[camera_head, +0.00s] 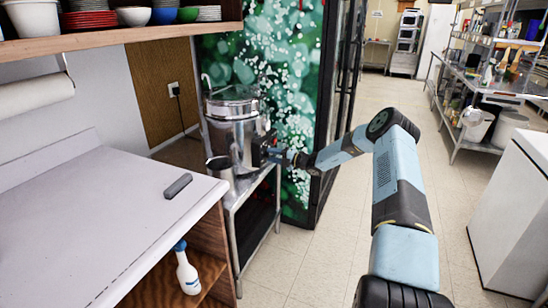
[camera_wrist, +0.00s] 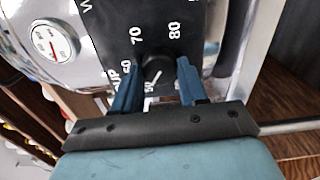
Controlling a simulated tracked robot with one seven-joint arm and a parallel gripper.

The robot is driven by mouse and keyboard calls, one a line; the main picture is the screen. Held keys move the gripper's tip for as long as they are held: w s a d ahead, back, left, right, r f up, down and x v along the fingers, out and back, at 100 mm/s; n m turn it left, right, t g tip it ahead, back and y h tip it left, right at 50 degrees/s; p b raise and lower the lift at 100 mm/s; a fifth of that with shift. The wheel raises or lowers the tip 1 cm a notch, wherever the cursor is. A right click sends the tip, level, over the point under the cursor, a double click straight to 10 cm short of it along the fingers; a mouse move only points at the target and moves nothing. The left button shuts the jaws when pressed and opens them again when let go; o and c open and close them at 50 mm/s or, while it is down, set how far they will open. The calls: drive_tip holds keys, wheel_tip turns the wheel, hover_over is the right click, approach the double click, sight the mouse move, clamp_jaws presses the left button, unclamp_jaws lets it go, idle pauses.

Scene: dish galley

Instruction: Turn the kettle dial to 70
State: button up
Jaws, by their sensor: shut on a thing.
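The kettle (camera_head: 228,135) is a tall shiny metal urn with a lid, on a metal stand in the head view. Its black panel fills the middle of the wrist view, with white numbers 50 to 80 around a round black dial (camera_wrist: 157,66). The dial's white mark points down towards the 50. My gripper (camera_wrist: 157,78) has a blue finger on each side of the dial and is shut on it. In the head view my gripper (camera_head: 272,151) is at the kettle's right side, its fingertips too small to make out.
A white counter (camera_head: 100,215) with a dark grey block (camera_head: 178,186) is at left. A round gauge (camera_wrist: 57,41) is on the kettle.

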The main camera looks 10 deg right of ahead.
drive_tip(key=shift+d+m, duration=0.1)
drive_tip(key=shift+m, duration=0.2)
idle(0.4)
drive_tip(key=o, duration=1.1)
drive_tip(key=shift+w, duration=0.1)
drive_tip(key=shift+c, duration=0.2)
drive_tip(key=v, duration=1.3)
drive_tip(key=shift+s+d, duration=0.25)
drive_tip(key=shift+d, duration=0.05)
drive_tip(key=shift+f, duration=0.15)
